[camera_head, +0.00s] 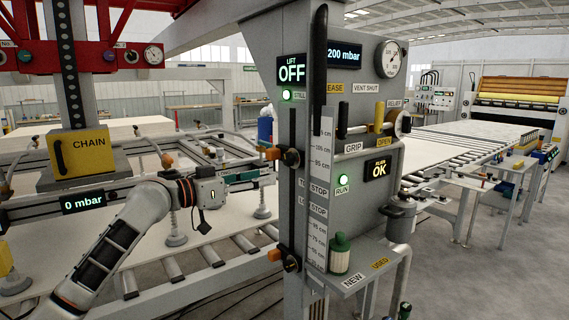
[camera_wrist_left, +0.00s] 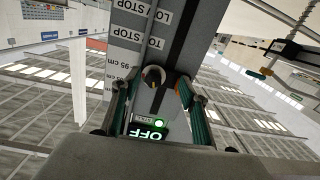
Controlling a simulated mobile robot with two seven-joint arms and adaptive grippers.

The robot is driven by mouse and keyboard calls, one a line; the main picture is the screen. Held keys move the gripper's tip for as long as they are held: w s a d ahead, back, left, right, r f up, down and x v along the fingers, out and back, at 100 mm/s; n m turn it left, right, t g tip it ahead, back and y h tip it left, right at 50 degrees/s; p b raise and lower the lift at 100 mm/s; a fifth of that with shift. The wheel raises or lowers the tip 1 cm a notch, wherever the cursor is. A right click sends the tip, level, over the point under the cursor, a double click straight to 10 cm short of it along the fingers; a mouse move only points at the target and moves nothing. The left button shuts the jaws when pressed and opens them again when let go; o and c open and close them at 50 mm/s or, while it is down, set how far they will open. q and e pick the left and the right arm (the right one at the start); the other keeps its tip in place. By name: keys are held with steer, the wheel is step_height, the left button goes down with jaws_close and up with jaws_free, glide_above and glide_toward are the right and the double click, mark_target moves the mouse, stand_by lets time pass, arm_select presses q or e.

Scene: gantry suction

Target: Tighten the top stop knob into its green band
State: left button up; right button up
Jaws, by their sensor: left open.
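The top stop knob (camera_head: 291,157) is a dark round knob with an orange pointer, on the slotted track of the grey column. In the left wrist view the knob (camera_wrist_left: 153,76) lies between the fingers, seen nearly end-on. My left gripper (camera_head: 268,179) points at the column from the left, just below and left of the knob. In the wrist view my left gripper (camera_wrist_left: 157,82) is open, a finger on either side of the knob. I cannot tell whether they touch it. I cannot make out a green band on the knob. Green tips at the head view's bottom edge may be my right gripper.
A similar lower stop knob (camera_head: 291,262) sits further down the column. The lift display (camera_head: 291,70) reads OFF. A black lever (camera_head: 319,55) hangs beside it. A shelf (camera_head: 365,270) with a green-capped bottle (camera_head: 339,254) juts out at lower right. The suction frame and rollers lie left.

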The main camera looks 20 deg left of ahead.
mark_target(285, 159)
arm_select(q)
steer(key=w+d+r, duration=0.1)
steer(key=w, duration=0.1)
steer(key=w+d+r, duration=0.1)
steer(key=d, duration=0.1)
steer(key=w+d+r, duration=0.1)
steer(key=w, duration=0.1)
steer(key=shift+w+d+r+p, duration=0.3)
steer(key=shift+w+p, duration=0.05)
steer(key=shift+p, duration=0.05)
steer(key=c, duration=1.1)
